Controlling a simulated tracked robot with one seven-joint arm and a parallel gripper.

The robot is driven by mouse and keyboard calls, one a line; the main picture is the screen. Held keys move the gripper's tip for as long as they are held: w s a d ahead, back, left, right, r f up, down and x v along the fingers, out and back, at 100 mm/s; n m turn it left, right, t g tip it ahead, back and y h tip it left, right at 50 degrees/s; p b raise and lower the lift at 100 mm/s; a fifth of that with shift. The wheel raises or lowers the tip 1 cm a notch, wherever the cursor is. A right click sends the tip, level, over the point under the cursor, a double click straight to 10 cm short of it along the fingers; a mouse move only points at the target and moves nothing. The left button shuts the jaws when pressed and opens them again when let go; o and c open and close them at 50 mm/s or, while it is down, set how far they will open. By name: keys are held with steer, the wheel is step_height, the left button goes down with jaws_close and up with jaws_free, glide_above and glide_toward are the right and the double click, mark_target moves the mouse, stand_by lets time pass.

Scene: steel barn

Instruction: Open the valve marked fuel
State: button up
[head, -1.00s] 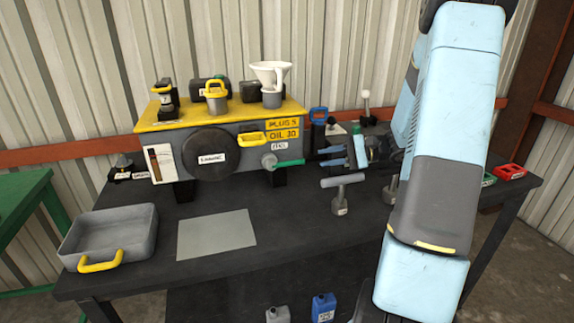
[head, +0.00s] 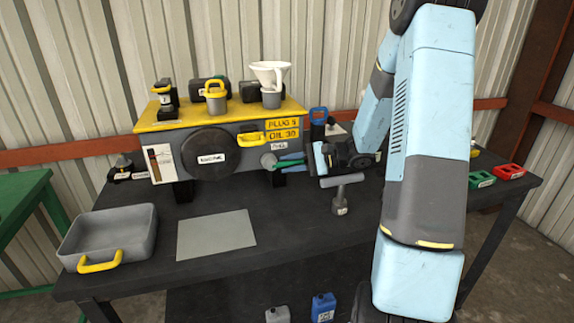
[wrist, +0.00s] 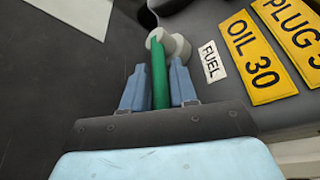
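The fuel valve is a grey round body with a green lever handle on the front of the grey machine. It shows in the head view (head: 268,161) and in the wrist view (wrist: 176,44). The green handle (wrist: 160,85) lies between the two blue fingers of my gripper (wrist: 159,72). In the head view my gripper (head: 291,161) is at the handle, coming from the right. The fingers look open, one on each side of the handle, with narrow gaps. A white label reading FUEL (wrist: 212,61) is beside the valve.
Yellow plates (head: 283,129) read PLUG and OIL 30. A grey T-shaped tool (head: 342,190) stands just below my wrist. A grey pan (head: 110,235) and a flat grey sheet (head: 216,234) lie at the left of the dark bench (head: 280,235). Red and green blocks sit at right.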

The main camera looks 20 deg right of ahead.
steer(key=shift+c, duration=0.3)
jaws_close()
